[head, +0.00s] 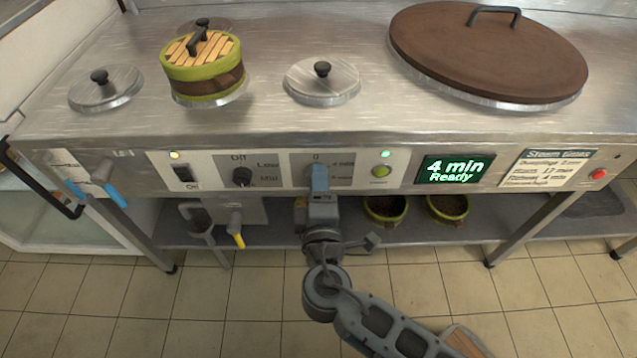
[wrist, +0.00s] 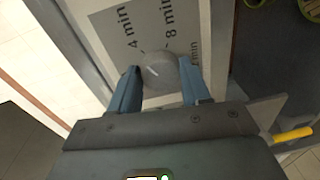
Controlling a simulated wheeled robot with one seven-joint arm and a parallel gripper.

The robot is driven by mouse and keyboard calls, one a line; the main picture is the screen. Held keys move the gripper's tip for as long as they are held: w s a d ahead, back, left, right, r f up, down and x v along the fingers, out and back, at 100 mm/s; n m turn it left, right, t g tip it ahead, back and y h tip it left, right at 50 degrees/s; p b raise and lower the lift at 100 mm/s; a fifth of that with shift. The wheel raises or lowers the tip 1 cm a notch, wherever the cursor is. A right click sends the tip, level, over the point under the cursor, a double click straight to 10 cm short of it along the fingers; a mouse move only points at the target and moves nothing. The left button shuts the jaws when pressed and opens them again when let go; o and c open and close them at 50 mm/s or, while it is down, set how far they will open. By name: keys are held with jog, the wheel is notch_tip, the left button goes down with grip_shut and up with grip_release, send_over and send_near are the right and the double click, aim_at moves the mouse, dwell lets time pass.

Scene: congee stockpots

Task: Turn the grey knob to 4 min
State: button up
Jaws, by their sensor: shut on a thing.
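The grey knob (wrist: 160,70) sits on a pale dial plate in the wrist view, with a white pointer line slanting up-left toward the "4 min" label (wrist: 122,25). An "8 min" label (wrist: 169,18) is beside it. My gripper (wrist: 160,75) has its blue fingers on either side of the knob, shut on it. In the head view my gripper (head: 320,178) is at the front panel and hides the knob. The green display (head: 455,170) reads "4 min Ready".
Left of my gripper are a black knob (head: 242,177) and a switch (head: 184,174). A red button (head: 598,174) is far right. Pots (head: 447,208) stand on the shelf below.

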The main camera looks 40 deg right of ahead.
jog(key=o, duration=1)
jog(key=shift+o, duration=0.2)
jog(key=shift+s, duration=0.1)
jog(key=v, duration=0.7)
jog(key=shift+s+a, duration=0.25)
